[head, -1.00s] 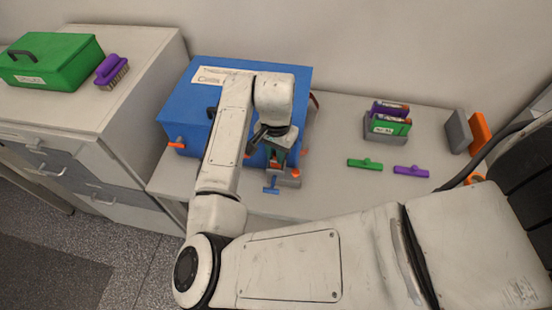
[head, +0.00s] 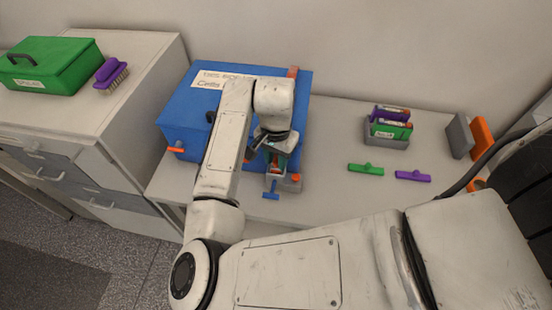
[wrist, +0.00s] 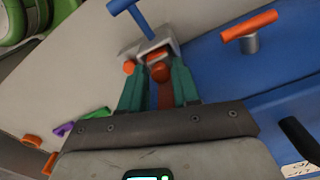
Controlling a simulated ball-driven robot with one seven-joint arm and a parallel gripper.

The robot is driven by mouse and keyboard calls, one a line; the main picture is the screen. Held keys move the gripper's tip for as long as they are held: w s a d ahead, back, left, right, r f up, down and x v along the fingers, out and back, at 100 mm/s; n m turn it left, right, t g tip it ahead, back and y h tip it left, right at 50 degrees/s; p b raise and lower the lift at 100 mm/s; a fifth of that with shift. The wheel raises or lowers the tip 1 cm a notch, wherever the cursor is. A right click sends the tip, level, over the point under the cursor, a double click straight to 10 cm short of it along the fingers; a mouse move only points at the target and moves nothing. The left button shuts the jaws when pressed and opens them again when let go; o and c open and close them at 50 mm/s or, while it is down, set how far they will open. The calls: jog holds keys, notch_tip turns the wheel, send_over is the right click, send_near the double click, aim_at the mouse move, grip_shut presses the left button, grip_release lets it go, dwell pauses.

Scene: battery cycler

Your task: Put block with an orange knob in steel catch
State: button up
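The steel catch (head: 290,184) is a small grey block at the front of the blue box, with a blue T-shaped handle (head: 271,191) and an orange knob at its side. In the wrist view the catch (wrist: 166,47) lies just beyond my fingertips, with its blue handle (wrist: 131,17) pointing away. My gripper (wrist: 159,84) has teal fingers on both sides of a reddish block with an orange knob (wrist: 160,72). The block's far end is at the catch opening; I cannot tell how deep it sits. In the head view my gripper (head: 277,155) is above the catch and partly hides it.
The blue box (head: 185,115) has an orange lever (head: 175,150) at its left. A rack (head: 387,138) with coloured blocks, a green handle (head: 366,168) and a purple handle (head: 412,176) lie to the right. A green case (head: 50,65) and brush (head: 111,75) stand on the left cabinet.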

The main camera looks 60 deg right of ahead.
aim_at(276, 162)
notch_tip(276, 162, up, 11)
jog(key=b, duration=0.1)
jog(key=shift+r, duration=0.15)
